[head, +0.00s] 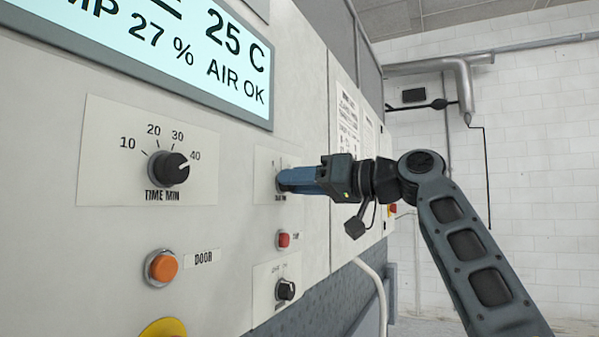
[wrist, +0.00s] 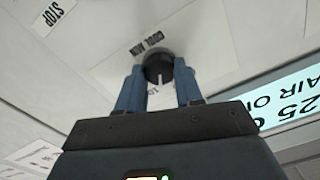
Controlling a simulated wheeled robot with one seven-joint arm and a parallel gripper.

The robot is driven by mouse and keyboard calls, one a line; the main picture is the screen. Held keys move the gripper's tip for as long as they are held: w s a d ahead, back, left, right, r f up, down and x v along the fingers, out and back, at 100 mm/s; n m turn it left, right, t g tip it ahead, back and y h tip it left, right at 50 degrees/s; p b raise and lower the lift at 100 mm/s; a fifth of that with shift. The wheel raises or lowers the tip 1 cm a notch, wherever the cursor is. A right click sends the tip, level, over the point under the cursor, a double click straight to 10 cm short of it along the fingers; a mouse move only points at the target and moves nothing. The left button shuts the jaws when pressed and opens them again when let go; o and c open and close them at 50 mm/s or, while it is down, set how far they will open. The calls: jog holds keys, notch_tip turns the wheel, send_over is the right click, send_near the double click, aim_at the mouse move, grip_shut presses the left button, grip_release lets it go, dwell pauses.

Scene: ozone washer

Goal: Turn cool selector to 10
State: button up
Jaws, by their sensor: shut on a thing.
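The cool selector is a small black knob (wrist: 158,62) on a white plate, with "COOL MIN" lettering beside it in the wrist view, which shows it upside down. A light pointer line on the knob runs toward the bottom of that picture. A partly hidden "10" mark lies close by the pointer. My gripper (wrist: 160,85) has its two blue fingers on either side of the knob and is shut on it. In the head view my gripper (head: 283,180) reaches the panel from the right.
A time knob (head: 168,168) is to the left, an orange door button (head: 161,267) below it. A red stop button (head: 284,240) and another black knob (head: 286,290) sit below my gripper. The display (head: 190,50) is above. Open room lies right of the panel.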

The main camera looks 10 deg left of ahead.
jog(key=shift+m+p, duration=0.55)
jog(key=shift+m, duration=0.45)
jog(key=o, duration=1)
jog(key=shift+o, duration=0.2)
jog(key=b+v, duration=0.2)
jog(key=v, duration=0.5)
jog(key=shift+d, duration=0.4)
jog(key=shift+s, duration=0.1)
jog(key=shift+f, duration=0.15)
